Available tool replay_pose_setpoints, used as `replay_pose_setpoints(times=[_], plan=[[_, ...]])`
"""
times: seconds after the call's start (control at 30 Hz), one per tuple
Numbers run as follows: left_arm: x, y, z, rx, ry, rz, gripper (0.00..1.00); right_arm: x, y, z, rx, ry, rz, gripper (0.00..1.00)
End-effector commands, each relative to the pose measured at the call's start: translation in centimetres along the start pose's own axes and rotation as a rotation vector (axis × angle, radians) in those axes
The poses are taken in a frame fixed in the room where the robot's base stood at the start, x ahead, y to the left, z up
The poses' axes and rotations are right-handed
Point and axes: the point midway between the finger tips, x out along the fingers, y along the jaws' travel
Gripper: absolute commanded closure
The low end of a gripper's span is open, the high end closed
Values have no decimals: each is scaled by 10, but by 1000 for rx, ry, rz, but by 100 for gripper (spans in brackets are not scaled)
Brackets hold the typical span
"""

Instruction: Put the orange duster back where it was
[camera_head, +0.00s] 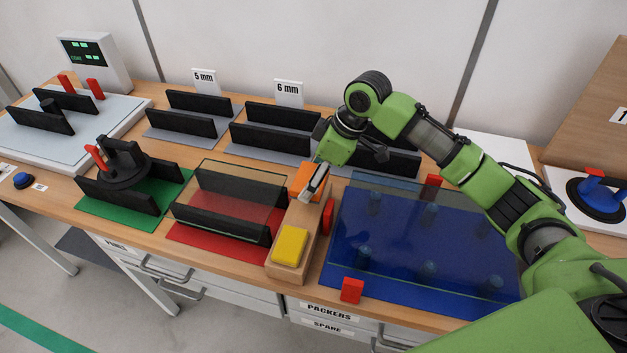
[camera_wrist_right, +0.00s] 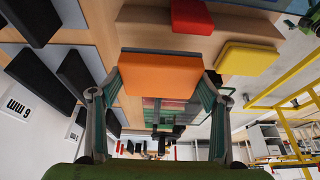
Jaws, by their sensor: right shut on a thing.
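The orange duster (camera_head: 304,176) is between the fingers of my right gripper (camera_head: 314,184), at the far end of the wooden block (camera_head: 283,265). In the right wrist view the duster (camera_wrist_right: 160,76) fills the space between both fingers of the gripper (camera_wrist_right: 157,100). I cannot tell whether its underside touches the block. The yellow duster (camera_head: 290,245) lies on the near end of the block and also shows in the right wrist view (camera_wrist_right: 248,58). My left gripper is not in view.
Left of the block, a glass pane stands between black rails on a red mat (camera_head: 205,238). Right of it, a large glass sheet covers a blue mat (camera_head: 345,265), with red pieces (camera_head: 352,290) at its edges. Black racks (camera_head: 262,137) stand behind.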

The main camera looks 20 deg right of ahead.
Motion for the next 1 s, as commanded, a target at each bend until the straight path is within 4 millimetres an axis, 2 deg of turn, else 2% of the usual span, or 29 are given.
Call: replay_pose_setpoints(times=[0.23,0.3,0.43,0.83,0.87,0.9,1.0], plan=[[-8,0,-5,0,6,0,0,15,11,2,1,-2,-1,51],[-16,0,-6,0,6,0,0,24,10,7,2,-4,-2,51],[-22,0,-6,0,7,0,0,38,10,12,0,-1,-1,51],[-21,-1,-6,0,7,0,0,45,10,14,0,1,1,51],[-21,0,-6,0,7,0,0,45,10,14,-1,1,1,26],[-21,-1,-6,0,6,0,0,44,10,14,-1,1,1,16],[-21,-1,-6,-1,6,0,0,44,10,14,-1,1,1,14]])
